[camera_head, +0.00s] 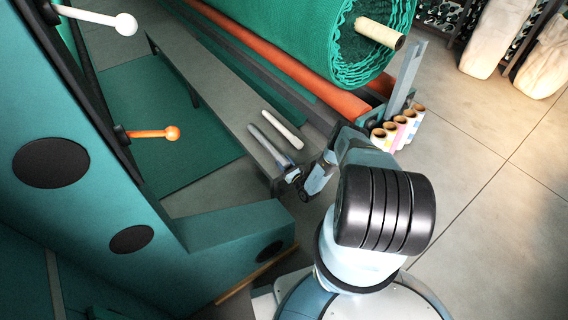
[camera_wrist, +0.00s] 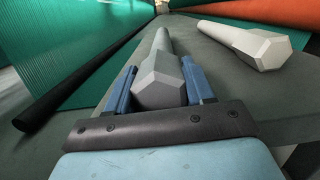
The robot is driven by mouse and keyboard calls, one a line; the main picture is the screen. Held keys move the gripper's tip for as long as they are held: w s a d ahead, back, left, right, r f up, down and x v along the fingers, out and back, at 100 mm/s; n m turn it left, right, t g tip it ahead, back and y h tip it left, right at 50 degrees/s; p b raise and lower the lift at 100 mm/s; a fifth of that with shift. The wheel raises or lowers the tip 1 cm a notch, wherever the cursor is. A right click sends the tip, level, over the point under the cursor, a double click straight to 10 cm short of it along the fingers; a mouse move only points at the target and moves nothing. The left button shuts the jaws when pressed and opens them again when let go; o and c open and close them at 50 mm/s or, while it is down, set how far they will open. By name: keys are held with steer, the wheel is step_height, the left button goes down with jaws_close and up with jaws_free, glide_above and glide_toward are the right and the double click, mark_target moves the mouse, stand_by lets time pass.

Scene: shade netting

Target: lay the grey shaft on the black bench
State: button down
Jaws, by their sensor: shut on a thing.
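The grey shaft (camera_wrist: 160,72) is between the blue fingers of my gripper (camera_wrist: 161,88), which is shut on its thick faceted end. Its thinner part points away from me in the wrist view. In the head view the shaft (camera_head: 263,140) extends up and left from my gripper (camera_head: 287,172), over the near end of the long dark bench (camera_head: 205,75). The bench top (camera_wrist: 205,60) lies beneath the shaft in the wrist view. I cannot tell whether the shaft touches it.
A pale shaft (camera_head: 283,130) lies on the bench, just right of the grey one; it also shows in the wrist view (camera_wrist: 240,42). A green netting roll (camera_head: 345,50) and an orange bar (camera_head: 290,65) are beyond. Several small rolls (camera_head: 398,128) stand right.

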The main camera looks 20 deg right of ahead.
steer(key=shift+r, duration=0.1)
steer(key=shift+c, duration=1.7)
jaws_free()
steer(key=shift+s, duration=0.15)
steer(key=v, duration=1.3)
steer(key=shift+s, duration=0.2)
steer(key=shift+d, duration=0.15)
